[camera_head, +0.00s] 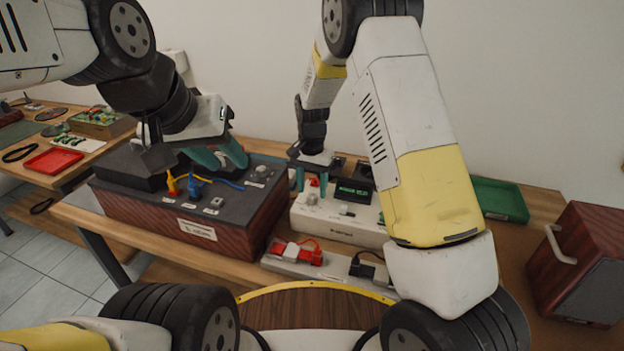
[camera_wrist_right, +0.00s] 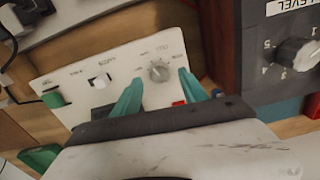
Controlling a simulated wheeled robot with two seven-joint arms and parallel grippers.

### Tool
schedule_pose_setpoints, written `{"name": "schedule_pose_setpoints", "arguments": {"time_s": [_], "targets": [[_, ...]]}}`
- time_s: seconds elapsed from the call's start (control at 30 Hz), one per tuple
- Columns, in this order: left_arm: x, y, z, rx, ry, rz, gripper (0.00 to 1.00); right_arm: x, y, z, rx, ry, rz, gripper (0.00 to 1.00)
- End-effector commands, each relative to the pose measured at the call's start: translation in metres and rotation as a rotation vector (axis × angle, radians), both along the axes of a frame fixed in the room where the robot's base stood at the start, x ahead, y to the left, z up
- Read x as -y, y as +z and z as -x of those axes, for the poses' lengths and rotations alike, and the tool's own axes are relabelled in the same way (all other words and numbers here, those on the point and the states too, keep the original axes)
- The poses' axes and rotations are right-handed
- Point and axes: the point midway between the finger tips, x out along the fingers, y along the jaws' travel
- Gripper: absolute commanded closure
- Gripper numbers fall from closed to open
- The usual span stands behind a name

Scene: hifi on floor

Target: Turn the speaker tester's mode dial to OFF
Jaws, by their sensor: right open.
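I cannot tell which label the dial points at. My right gripper (camera_head: 311,184) is open above the box; in the wrist view its teal fingers (camera_wrist_right: 160,77) lie apart on either side of the dial, with contact unclear. My left gripper (camera_head: 219,157) appears open and empty above the dark-topped wooden box.
The dark-topped wooden box (camera_head: 230,231) stands left of the tester, with yellow and blue plugs and a large LEVEL knob (camera_wrist_right: 295,53). A strip with red connectors (camera_head: 300,253) lies in front. A green tray (camera_head: 499,199) and a wooden speaker (camera_head: 585,262) are at right.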

Motion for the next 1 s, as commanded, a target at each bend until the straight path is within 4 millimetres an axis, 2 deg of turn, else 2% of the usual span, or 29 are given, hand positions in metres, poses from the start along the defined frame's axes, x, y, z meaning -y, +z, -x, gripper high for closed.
{"name": "schedule_pose_setpoints", "arguments": {"time_s": [0.03,0.2,0.5,0.57,0.77,1.0], "targets": [[0.000,0.000,0.000,0.000,0.000,0.000,0.64,0.000,-0.008,0.000,-0.003,0.000,0.001,0.49],[0.000,0.000,0.000,0.000,0.000,0.000,0.64,0.001,-0.023,0.000,0.000,0.000,0.000,0.49],[0.000,0.000,0.000,0.000,0.000,0.000,0.64,0.000,-0.025,0.000,0.000,0.000,-0.001,0.49],[0.000,0.000,0.000,0.000,0.000,0.000,0.64,0.000,-0.025,0.000,0.000,0.000,-0.001,0.59],[0.000,0.000,0.000,0.000,0.000,0.000,0.64,0.000,-0.025,0.000,0.000,0.000,-0.001,0.99],[0.000,0.000,0.000,0.000,0.000,0.000,0.64,0.000,-0.025,0.000,0.000,0.009,-0.001,1.00]]}}
